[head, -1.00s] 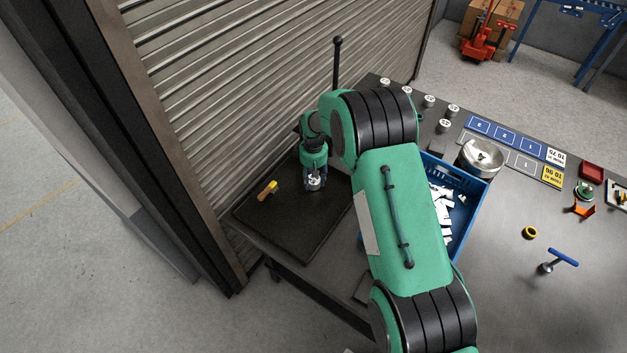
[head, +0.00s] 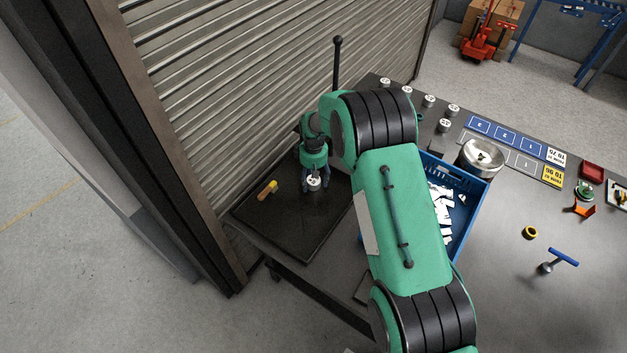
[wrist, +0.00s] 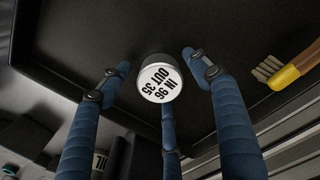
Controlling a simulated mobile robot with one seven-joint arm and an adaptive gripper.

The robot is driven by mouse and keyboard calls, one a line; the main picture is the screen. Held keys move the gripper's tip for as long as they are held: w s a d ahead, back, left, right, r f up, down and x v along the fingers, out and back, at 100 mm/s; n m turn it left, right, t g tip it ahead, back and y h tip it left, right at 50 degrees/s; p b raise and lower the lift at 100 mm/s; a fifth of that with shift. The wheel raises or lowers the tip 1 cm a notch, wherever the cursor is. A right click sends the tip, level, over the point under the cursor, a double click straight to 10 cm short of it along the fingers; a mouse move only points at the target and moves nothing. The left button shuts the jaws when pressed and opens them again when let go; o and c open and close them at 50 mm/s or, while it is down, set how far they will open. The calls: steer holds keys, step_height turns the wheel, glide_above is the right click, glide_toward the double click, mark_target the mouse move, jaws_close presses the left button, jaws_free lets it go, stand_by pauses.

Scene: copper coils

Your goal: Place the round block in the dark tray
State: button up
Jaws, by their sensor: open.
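The round block (head: 314,181) is a short dark cylinder with a white top. In the wrist view the block (wrist: 160,82) reads "IN 96 OUT 35". My gripper (head: 315,184) points down over the block. In the wrist view its blue fingers (wrist: 155,78) are spread around the block, with visible gaps at the left and right. The lower finger is close to the block; I cannot tell whether it touches.
A brush (head: 267,190) with a yellow end lies in the tray, left of the block. A blue crate (head: 478,205) with white pieces stands right of my arm. A shutter wall rises behind the tray.

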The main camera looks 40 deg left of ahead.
mark_target(314, 179)
step_height(314, 179, up, 12)
stand_by(0.7)
steer(key=shift+r, duration=0.1)
stand_by(0.4)
stand_by(0.4)
